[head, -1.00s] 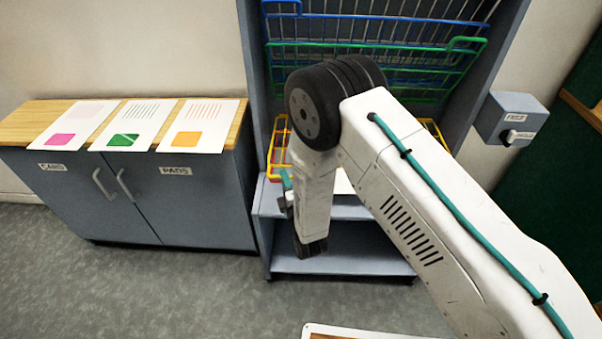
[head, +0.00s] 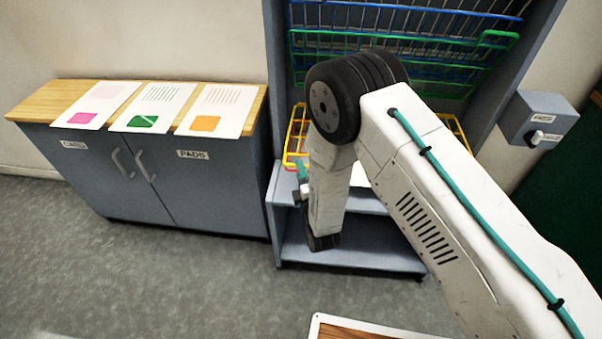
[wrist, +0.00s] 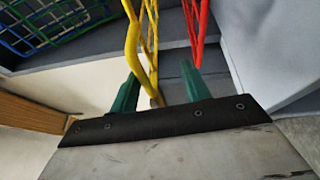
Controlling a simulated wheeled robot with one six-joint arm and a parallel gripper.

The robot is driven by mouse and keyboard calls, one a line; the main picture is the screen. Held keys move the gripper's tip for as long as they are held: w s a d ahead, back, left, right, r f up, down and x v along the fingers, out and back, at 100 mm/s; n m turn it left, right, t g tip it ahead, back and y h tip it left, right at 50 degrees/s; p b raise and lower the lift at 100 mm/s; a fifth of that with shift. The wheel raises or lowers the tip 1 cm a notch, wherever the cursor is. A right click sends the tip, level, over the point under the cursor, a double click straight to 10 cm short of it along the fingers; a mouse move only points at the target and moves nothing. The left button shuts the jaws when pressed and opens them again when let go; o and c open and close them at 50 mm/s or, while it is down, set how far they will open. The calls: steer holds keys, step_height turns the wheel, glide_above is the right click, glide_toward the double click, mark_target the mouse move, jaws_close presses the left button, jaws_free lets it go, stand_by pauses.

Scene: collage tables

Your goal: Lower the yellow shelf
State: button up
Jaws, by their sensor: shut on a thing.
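The yellow shelf (head: 296,130) is a wire frame, the lowest coloured shelf whose front edge shows plainly in the grey rack, partly hidden behind my arm. In the wrist view a yellow bar (wrist: 133,45) runs down between the green fingers of my gripper (wrist: 160,90), which is shut on it. A red wire part (wrist: 198,25) stands just to the right of it there. In the head view my gripper is mostly hidden behind my arm.
Green (head: 345,48) and blue (head: 420,18) wire shelves hang above. A box with a white switch (head: 538,118) is on the right. A low cabinet (head: 205,205) with three sheets on top stands left. A wood-topped, white-rimmed surface (head: 340,333) is at the bottom. Grey floor lies open at left.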

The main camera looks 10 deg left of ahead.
steer(key=v, duration=0.7)
steer(key=shift+s, duration=0.35)
steer(key=shift+d+f, duration=0.15)
